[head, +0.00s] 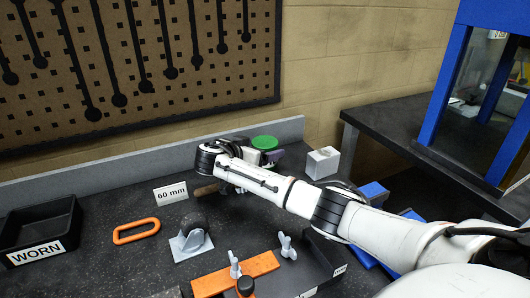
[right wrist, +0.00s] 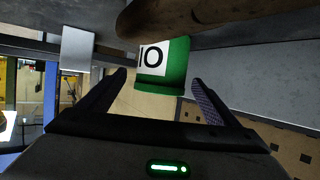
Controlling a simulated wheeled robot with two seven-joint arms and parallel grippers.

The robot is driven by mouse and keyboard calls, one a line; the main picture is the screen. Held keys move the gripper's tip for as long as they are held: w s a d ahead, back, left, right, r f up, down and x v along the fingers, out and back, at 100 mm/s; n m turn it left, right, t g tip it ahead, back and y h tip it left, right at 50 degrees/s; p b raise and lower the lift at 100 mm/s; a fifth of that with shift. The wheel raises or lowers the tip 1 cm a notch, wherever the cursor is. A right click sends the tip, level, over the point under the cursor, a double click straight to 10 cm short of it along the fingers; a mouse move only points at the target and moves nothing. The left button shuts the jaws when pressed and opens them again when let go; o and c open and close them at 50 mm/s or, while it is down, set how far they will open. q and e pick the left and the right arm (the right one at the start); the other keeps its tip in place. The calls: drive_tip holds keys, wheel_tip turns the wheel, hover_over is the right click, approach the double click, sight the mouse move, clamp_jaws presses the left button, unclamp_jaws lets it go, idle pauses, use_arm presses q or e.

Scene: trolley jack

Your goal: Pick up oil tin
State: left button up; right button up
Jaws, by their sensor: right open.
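The oil tin (head: 264,143) shows as a green round top at the back of the bench, against the low back ledge. My right arm crosses in front and hides most of its body. In the right wrist view the tin (right wrist: 177,75) is green with a white label and black letters, partly cut off by a brown shape above. My right gripper (right wrist: 160,79) is open, and the tin shows in the gap between its fingertips; I cannot tell whether they touch it. My left gripper is out of view.
A brown handle (head: 206,190) lies close to my right wrist. A "60 mm" sign (head: 170,193), an orange ring (head: 136,231), a grey caster-like part (head: 192,242) and a black WORN bin (head: 42,229) stand left. A pale block (head: 322,162) stands right of the tin.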

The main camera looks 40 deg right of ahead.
drive_tip(key=shift+w+d+f, duration=0.2)
drive_tip(key=shift+d, duration=0.2)
drive_tip(key=c, duration=1.4)
drive_tip(key=shift+r, duration=0.1)
